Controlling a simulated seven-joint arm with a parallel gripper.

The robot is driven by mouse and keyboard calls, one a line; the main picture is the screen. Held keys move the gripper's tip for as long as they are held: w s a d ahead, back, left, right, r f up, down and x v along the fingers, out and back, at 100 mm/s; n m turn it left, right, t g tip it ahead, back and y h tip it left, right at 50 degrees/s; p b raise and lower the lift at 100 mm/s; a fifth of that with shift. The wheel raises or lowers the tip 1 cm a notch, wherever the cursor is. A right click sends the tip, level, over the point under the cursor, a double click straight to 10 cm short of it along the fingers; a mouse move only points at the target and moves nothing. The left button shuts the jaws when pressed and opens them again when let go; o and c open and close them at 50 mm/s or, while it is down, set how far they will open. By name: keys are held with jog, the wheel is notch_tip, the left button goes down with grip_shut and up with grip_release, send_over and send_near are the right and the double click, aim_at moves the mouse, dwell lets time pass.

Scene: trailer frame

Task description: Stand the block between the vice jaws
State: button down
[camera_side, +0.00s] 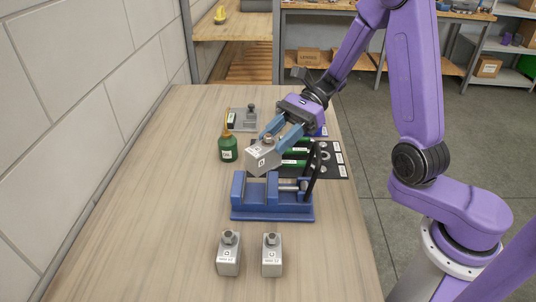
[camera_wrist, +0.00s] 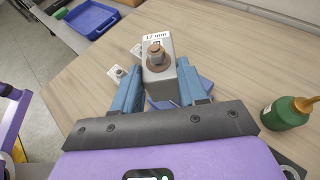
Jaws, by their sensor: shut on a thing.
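My gripper (camera_side: 272,137) is shut on a grey metal block (camera_side: 262,157) with a bolt on its top. The block is tilted in the side view and hangs above the blue vice (camera_side: 272,213), apart from its jaws as far as I can tell. In the wrist view the block (camera_wrist: 158,76) sits between my blue fingers (camera_wrist: 158,92), with a "17 mm" label and a rusty bolt head facing the camera. The vice (camera_wrist: 205,84) is mostly hidden behind the block and fingers there. The vice's black handle stands at its right in the side view.
Two similar blocks (camera_side: 229,256) (camera_side: 272,256) stand in front of the vice. A green bottle (camera_side: 228,149) is at the left behind it. A black mat (camera_side: 335,170) with green-handled tools lies behind right. The table's left side is clear.

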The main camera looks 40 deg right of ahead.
jog(key=shift+w+a+f, duration=0.2)
jog(key=shift+w+f, duration=0.35)
jog(key=shift+f, duration=0.15)
jog(key=shift+w+a+f, duration=0.2)
jog(key=shift+w+f, duration=0.35)
jog(key=shift+f, duration=1.7)
jog(key=shift+f, duration=0.25)
jog(key=c, duration=0.6)
grip_release()
jog(key=shift+r, duration=0.25)
jog(key=v, duration=1.2)
